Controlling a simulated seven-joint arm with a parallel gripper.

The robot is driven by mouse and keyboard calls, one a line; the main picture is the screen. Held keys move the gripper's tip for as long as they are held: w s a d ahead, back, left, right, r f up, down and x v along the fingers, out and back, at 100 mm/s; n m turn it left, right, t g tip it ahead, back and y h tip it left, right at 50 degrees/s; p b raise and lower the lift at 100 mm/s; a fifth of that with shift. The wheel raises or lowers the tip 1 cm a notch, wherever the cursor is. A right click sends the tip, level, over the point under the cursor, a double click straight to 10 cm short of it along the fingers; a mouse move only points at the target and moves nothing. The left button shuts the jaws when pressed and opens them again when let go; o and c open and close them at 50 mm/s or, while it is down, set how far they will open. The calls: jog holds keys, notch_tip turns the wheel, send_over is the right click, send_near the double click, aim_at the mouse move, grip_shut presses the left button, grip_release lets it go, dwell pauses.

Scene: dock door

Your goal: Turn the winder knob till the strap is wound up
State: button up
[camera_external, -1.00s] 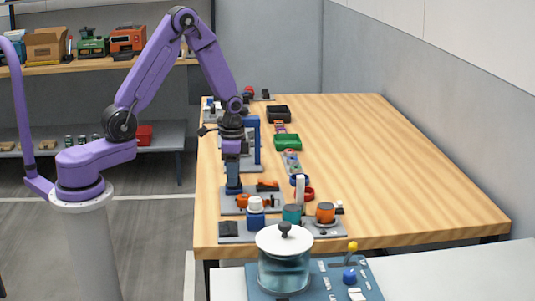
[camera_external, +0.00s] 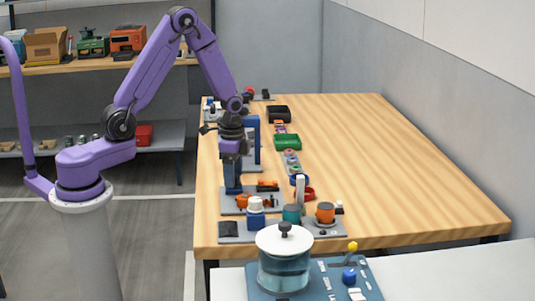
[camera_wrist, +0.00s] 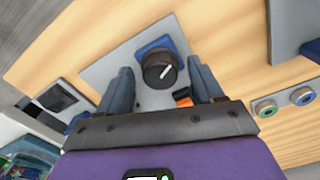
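In the wrist view a round black knob (camera_wrist: 158,70) with a white pointer line sits on a blue base (camera_wrist: 152,45) on a grey plate (camera_wrist: 100,72). A small orange piece (camera_wrist: 183,97) lies beside the knob; I cannot tell whether it is the strap. My gripper (camera_wrist: 159,65) is open, with one finger on each side of the knob and visible gaps between. In the external view my gripper (camera_external: 233,188) points down at the grey plate (camera_external: 232,209), and the knob is hidden there.
An orange part (camera_external: 268,185) lies on the plate. A tall blue block (camera_external: 253,140) stands behind my gripper. The right side of the wooden table (camera_external: 400,180) is clear.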

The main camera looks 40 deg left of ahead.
jog(key=shift+r, duration=0.15)
notch_tip(320, 180, up, 17)
dwell(0.8)
notch_tip(320, 180, down, 17)
jog(key=n, duration=2.8)
jog(key=shift+a+n, duration=0.1)
jog(key=shift+n, duration=0.3)
